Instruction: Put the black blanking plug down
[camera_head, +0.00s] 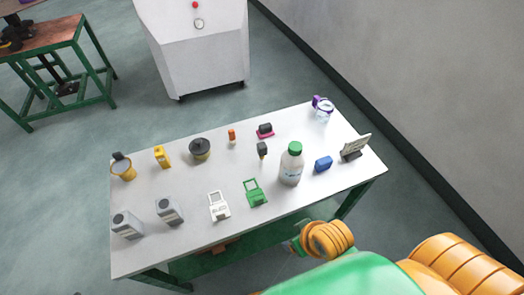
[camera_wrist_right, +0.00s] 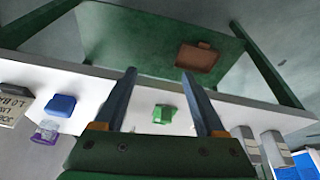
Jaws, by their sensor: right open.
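I cannot tell for sure which dark item is the black blanking plug. A round black piece with a knob (camera_head: 200,148) stands on the white table (camera_head: 180,215), left of its middle. A small dark block (camera_head: 262,148) stands near the table's middle, and a black piece on a pink base (camera_head: 265,130) lies behind it. My right gripper (camera_wrist_right: 158,74) is open in the right wrist view, with nothing between its fingers. In the head view my right arm is at the lower right, by the table's front edge; its fingers are not clear there. My left gripper is not in view.
A white bottle with a green cap (camera_head: 291,165), a blue block (camera_head: 323,164), a sign (camera_head: 355,147) and a green piece (camera_head: 255,193) are near my right arm. Grey boxes (camera_head: 127,225) stand at the left.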

